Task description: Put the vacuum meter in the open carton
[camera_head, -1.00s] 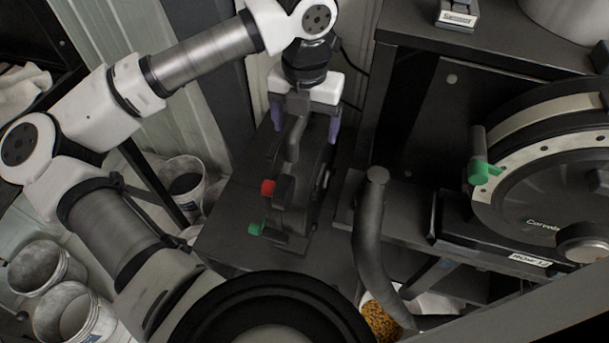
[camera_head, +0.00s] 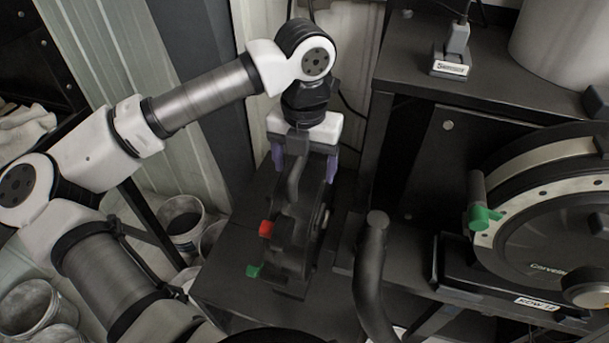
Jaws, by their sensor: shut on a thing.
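A dark, narrow meter (camera_head: 291,243) with a round disc side stands upright over a black bench, seen nearly edge-on. It has a red knob (camera_head: 265,228) and a green tab (camera_head: 253,271) on its left side. I take it to be the vacuum meter. My gripper (camera_head: 305,168), white with purple fingers, comes down from above and is shut on its top part. I cannot tell whether the meter's base touches the bench. I cannot make out an open carton in this view.
A large round Corvela unit (camera_head: 548,240) with a green lever sits at the right. A thick dark hose (camera_head: 372,280) rises right of the meter. A dark cabinet (camera_head: 410,85) stands behind. White buckets (camera_head: 182,222) are at the left. The bench (camera_head: 225,290) is bare left of the meter.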

